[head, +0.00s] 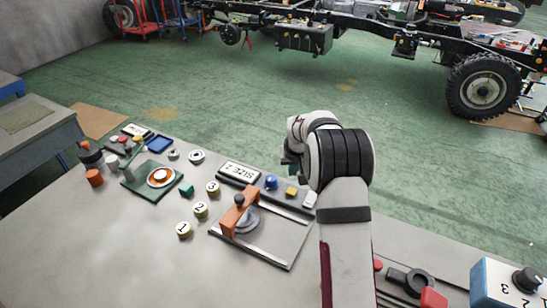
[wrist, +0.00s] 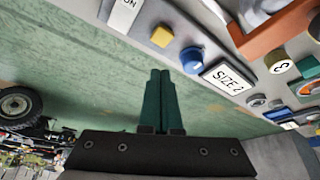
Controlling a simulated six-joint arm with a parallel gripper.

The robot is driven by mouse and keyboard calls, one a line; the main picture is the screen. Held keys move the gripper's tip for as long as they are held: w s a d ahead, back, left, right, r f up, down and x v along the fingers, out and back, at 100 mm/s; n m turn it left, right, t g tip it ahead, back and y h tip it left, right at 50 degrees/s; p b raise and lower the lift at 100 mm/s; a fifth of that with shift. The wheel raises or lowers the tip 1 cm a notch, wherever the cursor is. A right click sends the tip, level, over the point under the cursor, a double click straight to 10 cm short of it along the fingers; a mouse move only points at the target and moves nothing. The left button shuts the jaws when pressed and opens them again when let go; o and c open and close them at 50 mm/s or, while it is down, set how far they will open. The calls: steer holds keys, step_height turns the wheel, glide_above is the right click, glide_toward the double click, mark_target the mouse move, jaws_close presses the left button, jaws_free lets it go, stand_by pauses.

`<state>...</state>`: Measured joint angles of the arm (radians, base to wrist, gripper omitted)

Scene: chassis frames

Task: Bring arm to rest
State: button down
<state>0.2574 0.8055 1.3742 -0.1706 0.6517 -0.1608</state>
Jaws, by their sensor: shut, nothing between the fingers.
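My arm rises over the grey table in the head view, with its wrist above the table's far edge. My gripper is mostly hidden behind the arm there. In the wrist view my gripper (wrist: 160,80) shows two dark green fingers pressed together, with nothing between them.
Red and black parts (head: 410,280) lie right of my arm. A truck chassis (head: 400,35) stands beyond on open floor.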

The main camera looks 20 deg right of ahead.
steer(key=s+a+r+m+g+y, duration=0.1)
steer(key=s+a+r, duration=0.4)
steer(key=s, duration=0.3)
steer(key=s+a+r+g, duration=0.1)
steer(key=s+a+r, duration=0.4)
steer(key=s+r, duration=0.15)
steer(key=s+a+g+y, duration=0.1)
steer(key=s+a, duration=0.3)
steer(key=s, duration=1)
steer(key=s+a+m+g+y, duration=0.1)
steer(key=s+a, duration=0.3)
steer(key=s, duration=1)
steer(key=shift+m+g, duration=0.3)
